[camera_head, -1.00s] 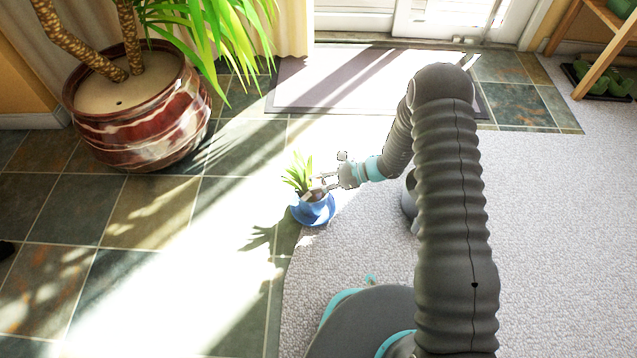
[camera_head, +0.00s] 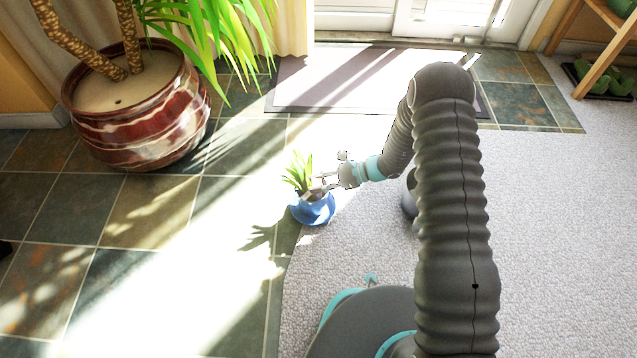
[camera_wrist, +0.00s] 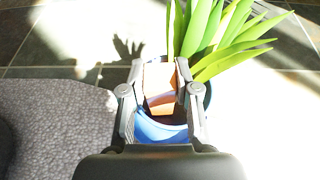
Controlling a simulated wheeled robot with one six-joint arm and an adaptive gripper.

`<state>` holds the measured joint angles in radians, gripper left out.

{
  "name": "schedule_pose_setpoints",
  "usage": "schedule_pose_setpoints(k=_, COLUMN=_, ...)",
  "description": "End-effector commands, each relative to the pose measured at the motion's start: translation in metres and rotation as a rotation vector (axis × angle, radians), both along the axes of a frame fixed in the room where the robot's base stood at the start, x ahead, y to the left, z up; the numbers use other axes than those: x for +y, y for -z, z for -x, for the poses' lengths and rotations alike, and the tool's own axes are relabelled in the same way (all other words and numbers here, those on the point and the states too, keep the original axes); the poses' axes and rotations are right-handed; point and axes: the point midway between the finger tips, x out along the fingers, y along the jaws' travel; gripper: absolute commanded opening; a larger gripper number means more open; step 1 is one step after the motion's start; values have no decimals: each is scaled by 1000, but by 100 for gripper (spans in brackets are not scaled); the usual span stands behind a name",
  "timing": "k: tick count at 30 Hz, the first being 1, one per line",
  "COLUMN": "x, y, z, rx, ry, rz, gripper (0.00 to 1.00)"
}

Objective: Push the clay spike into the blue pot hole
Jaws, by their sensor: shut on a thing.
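The blue pot (camera_head: 316,212) stands on the floor at the edge of the pale carpet, with a green leafy plant (camera_head: 299,172) in it. It also shows in the wrist view (camera_wrist: 150,128), low between my fingers. My gripper (camera_head: 320,182) is at the pot's right side, over its rim. In the wrist view my gripper (camera_wrist: 162,92) is shut on the orange-brown clay spike (camera_wrist: 159,80). The spike's lower part is over or inside the pot's opening; I cannot tell how deep. In the head view the spike is too small to make out clearly.
A large red-and-white planter (camera_head: 137,115) with a thick-stemmed plant stands at the upper left. A doormat (camera_head: 300,85) lies before the door. A wooden stand (camera_head: 600,55) is at the upper right. Bright sunlit tiles and open carpet lie around the pot.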

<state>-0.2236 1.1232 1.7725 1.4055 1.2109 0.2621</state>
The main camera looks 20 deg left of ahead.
Motion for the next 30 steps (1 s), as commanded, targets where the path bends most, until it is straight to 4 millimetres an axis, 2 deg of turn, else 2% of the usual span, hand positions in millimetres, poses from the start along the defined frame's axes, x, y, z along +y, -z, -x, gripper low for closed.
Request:
schedule_pose_setpoints(k=12, x=-1, y=5, z=1, rx=3, ry=1, rz=8, gripper=0)
schedule_pose_setpoints(k=13, x=-1, y=5, z=1, rx=3, ry=1, rz=8, gripper=38)
schedule_pose_setpoints(k=15, x=-1, y=5, z=1, rx=3, ry=1, rz=7, gripper=56)
schedule_pose_setpoints(k=16, x=-1, y=4, z=1, rx=2, ry=1, rz=7, gripper=60)
schedule_pose_setpoints(k=22, x=-1, y=3, z=1, rx=2, ry=1, rz=5, gripper=60)
schedule_pose_setpoints(k=23, x=-1, y=3, z=1, rx=2, ry=0, rz=5, gripper=65)
schedule_pose_setpoints(k=25, x=-1, y=3, z=1, rx=2, ry=0, rz=5, gripper=82)
schedule_pose_setpoints(k=26, x=-1, y=3, z=1, rx=1, ry=0, rz=4, gripper=85)
schedule_pose_setpoints(k=30, x=0, y=2, z=1, rx=1, ry=0, rz=4, gripper=85)
